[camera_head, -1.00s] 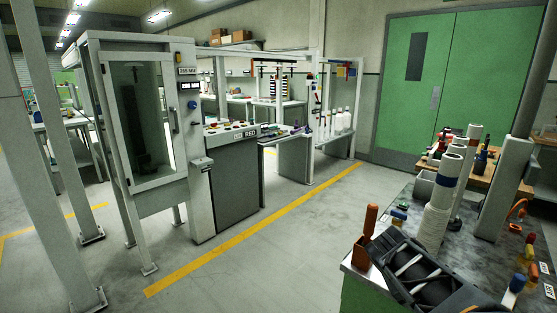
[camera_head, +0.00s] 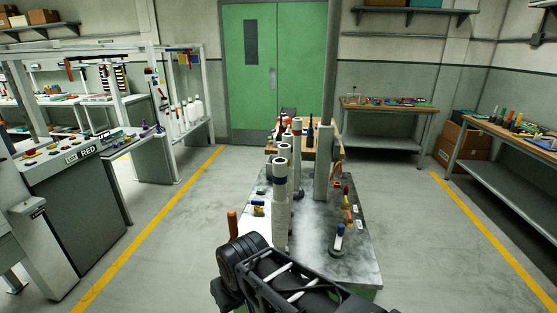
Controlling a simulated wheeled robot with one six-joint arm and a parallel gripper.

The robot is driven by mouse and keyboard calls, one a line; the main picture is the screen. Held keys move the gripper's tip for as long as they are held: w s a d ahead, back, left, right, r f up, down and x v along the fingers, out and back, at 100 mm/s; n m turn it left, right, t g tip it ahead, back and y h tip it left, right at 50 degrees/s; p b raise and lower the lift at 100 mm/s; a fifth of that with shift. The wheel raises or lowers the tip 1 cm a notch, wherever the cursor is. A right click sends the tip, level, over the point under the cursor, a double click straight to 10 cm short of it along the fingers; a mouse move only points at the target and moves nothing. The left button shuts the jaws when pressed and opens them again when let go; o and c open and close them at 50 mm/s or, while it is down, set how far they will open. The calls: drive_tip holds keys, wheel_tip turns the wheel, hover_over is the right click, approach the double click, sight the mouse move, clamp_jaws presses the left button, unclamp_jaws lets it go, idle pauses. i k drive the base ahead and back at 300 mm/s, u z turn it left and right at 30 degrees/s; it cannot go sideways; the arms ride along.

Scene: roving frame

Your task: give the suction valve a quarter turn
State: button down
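No valve can be made out for certain as the suction valve; the labels are too small to read. A metal-topped bench (camera_head: 303,246) ahead carries upright white pipes (camera_head: 282,215). An orange handle (camera_head: 232,224) stands at its left edge. A blue-topped fitting (camera_head: 338,239) and an orange curved part (camera_head: 337,172) are on its right side. Small blue and yellow parts (camera_head: 258,208) lie left of the pipes. My black arm and gripper assembly (camera_head: 290,284) fills the bottom middle, in front of the bench's near edge. Its fingertips cannot be made out.
Clear floor lies on both sides of the bench, with yellow lines (camera_head: 480,222). A control console labelled RED (camera_head: 78,190) is at left. A green double door (camera_head: 265,65) is behind. Shelved workbenches (camera_head: 500,145) stand at right.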

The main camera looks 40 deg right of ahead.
sight(258, 203)
drive_tip(key=u, duration=0.55)
drive_tip(key=k, duration=1.25)
drive_tip(key=u, duration=0.55)
drive_tip(key=i, duration=1.15)
drive_tip(key=z, duration=0.25)
drive_tip(key=i, duration=2)
drive_tip(key=z, duration=1)
drive_tip(key=i, duration=1)
drive_tip(key=z, duration=1.8)
drive_tip(key=i, duration=0.75)
drive_tip(key=z, duration=0.55)
